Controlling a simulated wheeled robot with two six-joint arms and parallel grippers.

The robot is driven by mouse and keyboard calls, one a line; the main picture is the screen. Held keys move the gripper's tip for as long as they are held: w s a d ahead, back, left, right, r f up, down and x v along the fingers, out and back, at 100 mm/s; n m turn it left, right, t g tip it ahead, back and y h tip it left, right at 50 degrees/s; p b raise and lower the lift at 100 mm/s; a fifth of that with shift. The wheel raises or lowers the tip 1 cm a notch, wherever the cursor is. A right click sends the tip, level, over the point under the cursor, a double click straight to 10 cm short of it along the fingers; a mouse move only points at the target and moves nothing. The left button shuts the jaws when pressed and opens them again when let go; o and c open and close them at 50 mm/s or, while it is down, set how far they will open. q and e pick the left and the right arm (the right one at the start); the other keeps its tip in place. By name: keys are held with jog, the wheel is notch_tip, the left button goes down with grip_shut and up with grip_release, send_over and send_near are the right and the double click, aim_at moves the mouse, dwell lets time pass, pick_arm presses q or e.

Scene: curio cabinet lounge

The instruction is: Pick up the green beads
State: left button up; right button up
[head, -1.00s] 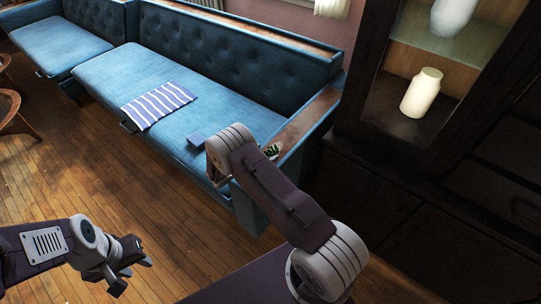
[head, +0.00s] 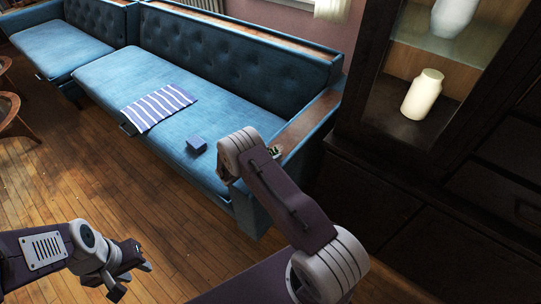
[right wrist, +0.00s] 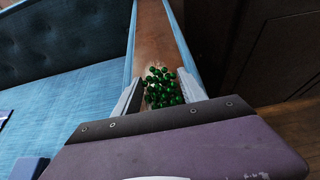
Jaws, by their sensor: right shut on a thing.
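The green beads (right wrist: 162,88) are a bunch of small round glossy beads between the two fingers of my right gripper (right wrist: 162,92) in the right wrist view. The right gripper is shut on them, over the wooden armrest of the blue sofa. In the head view only a small bit of the beads (head: 274,151) shows beside my right forearm, which hides most of that gripper. My left gripper (head: 132,272) is low at the left over the wooden floor, with its fingers apart and nothing between them.
The blue sofa (head: 200,85) carries a striped cloth (head: 158,106) and a small blue box (head: 197,144). Its wooden armrest (head: 309,117) is beside a dark cabinet (head: 362,190) with a cream vase (head: 422,94) and a white vase (head: 453,16). The floor at left is largely clear.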

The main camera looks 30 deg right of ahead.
aim_at(273, 155)
jog(key=shift+r, duration=0.5)
jog(key=r, duration=0.1)
jog(key=r+p, duration=0.1)
jog(key=s+r, duration=0.1)
jog(key=r, duration=0.1)
jog(key=shift+d+r+p, duration=0.1)
jog(key=shift+d+p, duration=0.25)
jog(key=shift+p, duration=0.05)
jog(key=s+d+r+p, duration=0.1)
jog(key=s+d+r, duration=0.4)
jog(key=s, duration=0.3)
jog(key=shift+s+d+r+p, duration=0.25)
jog(key=shift+d+r+p, duration=0.15)
jog(key=shift+d, duration=0.15)
